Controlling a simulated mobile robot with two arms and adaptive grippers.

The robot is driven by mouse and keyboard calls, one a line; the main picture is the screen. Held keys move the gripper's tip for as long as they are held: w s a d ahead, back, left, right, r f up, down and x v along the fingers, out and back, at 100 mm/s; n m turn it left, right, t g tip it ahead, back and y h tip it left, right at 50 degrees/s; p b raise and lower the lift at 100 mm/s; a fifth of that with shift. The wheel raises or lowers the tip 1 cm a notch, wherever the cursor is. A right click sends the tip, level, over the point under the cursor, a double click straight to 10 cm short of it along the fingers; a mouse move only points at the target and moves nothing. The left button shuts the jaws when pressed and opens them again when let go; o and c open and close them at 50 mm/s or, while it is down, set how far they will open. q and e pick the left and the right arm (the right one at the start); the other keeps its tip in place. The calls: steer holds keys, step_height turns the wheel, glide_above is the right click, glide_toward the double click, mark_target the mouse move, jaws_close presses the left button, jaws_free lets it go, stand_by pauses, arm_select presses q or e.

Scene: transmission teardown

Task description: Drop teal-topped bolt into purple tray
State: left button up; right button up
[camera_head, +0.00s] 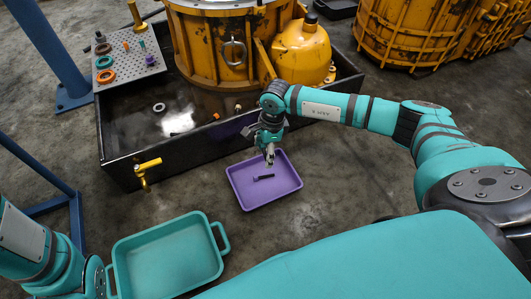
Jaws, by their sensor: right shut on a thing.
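The purple tray (242,197) lies on the floor in front of the black basin. A dark bolt (263,177) lies on its side in the tray; I cannot make out a teal top on it. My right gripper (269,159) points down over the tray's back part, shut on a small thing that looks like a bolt. The fingers mostly hide it, and its top colour cannot be told. My left arm shows at the lower left, but its gripper is out of view.
A teal tray (222,236) stands at the lower left, empty where visible. The black basin (190,147) holds the yellow housing (215,50), with a brass tap (147,168) at its front. A perforated board (126,68) with rings and pegs sits behind left.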

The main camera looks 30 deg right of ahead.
steer(key=shift+f+b, duration=2.55)
steer(key=shift+f, duration=0.4)
steer(key=o, duration=1.3)
steer(key=shift+c, duration=0.2)
steer(key=shift+r, duration=0.15)
step_height(320, 180, up, 12)
steer(key=d, duration=0.1)
steer(key=shift+s+d, duration=0.2)
steer(key=shift+a, duration=0.1)
